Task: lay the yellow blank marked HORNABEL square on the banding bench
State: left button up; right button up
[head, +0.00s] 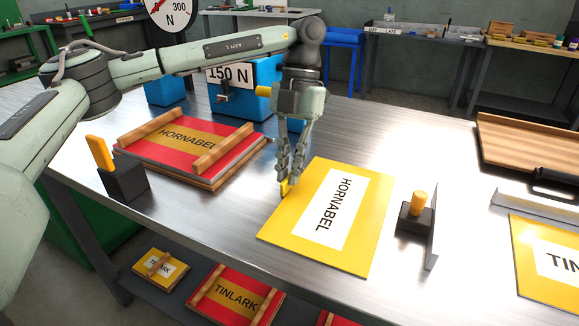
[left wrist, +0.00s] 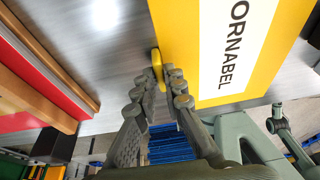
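The yellow blank marked HORNABEL (head: 302,223) lies on the grey metal bench (head: 190,215), its white label reading along its length. In the left wrist view the blank (left wrist: 185,40) fills the upper right. A small yellow tab (left wrist: 157,62) stands at its left edge. My left gripper (head: 287,182) points down there, its two fingers close on either side of the tab; it appears shut on it. The fingers (left wrist: 160,75) partly hide the tab. My right gripper is not in view.
A black block with an orange peg (head: 417,205) and an upright metal plate (head: 433,235) stand just right of the blank. A red HORNABEL board (head: 150,150) with wooden bars lies left.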

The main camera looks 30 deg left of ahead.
pick_arm(q)
jog(key=o, duration=0.4)
jog(key=shift+c, duration=0.2)
jog(key=v, duration=1.2)
